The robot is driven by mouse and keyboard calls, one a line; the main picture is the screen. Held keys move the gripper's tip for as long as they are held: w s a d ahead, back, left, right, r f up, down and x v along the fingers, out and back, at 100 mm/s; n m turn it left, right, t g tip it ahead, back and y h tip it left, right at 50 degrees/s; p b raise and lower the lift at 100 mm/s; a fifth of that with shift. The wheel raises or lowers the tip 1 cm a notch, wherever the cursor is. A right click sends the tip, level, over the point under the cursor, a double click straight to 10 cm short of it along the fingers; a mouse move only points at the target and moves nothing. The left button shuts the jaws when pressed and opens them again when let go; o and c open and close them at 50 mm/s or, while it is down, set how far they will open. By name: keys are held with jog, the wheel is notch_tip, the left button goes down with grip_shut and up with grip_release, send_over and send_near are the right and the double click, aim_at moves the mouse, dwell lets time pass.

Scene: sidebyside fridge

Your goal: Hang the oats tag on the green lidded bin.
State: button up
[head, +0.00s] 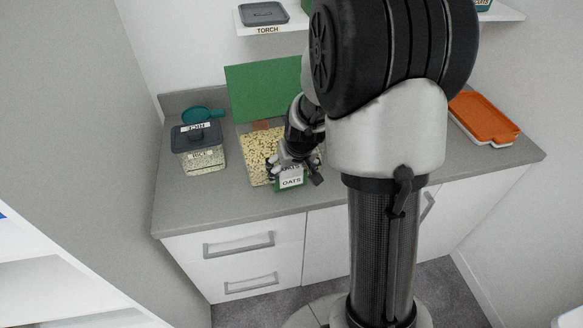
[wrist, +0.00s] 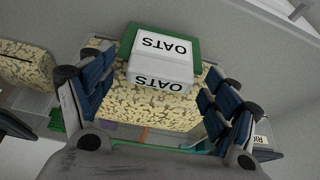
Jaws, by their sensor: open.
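The green lidded bin (head: 258,158) stands on the counter with its green lid (head: 262,92) raised at the back and pale oats inside. The oats tag (head: 291,182) is at the bin's front rim, with two white OATS faces and green edging. It also shows in the wrist view (wrist: 162,72). It appears to straddle the rim, but the contact is partly hidden. My gripper (head: 300,168) is open at the front of the bin. In the wrist view, its fingers (wrist: 155,78) are spread on either side of the tag, with gaps showing.
A dark-lidded rice bin (head: 200,160) with a RICE tag stands to the left, with a teal scoop or pan (head: 203,114) behind it. An orange tray (head: 484,118) lies at the right. A shelf above holds a dark-lidded box (head: 264,13) over a TORCH label. The front left counter is clear.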

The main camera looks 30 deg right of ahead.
jog(key=d+v, duration=0.1)
jog(key=v, duration=1.1)
jog(key=shift+a, duration=0.45)
jog(key=s+a+r+n, duration=0.1)
jog(key=s+a+r, duration=0.2)
jog(key=s+a, duration=0.3)
jog(key=s+a+r+n+y, duration=0.1)
jog(key=s+a+r, duration=0.3)
jog(key=s, duration=1)
jog(key=a, duration=0.3)
jog(key=shift+s, duration=0.3)
jog(key=shift+r, duration=0.1)
jog(key=shift+c, duration=0.2)
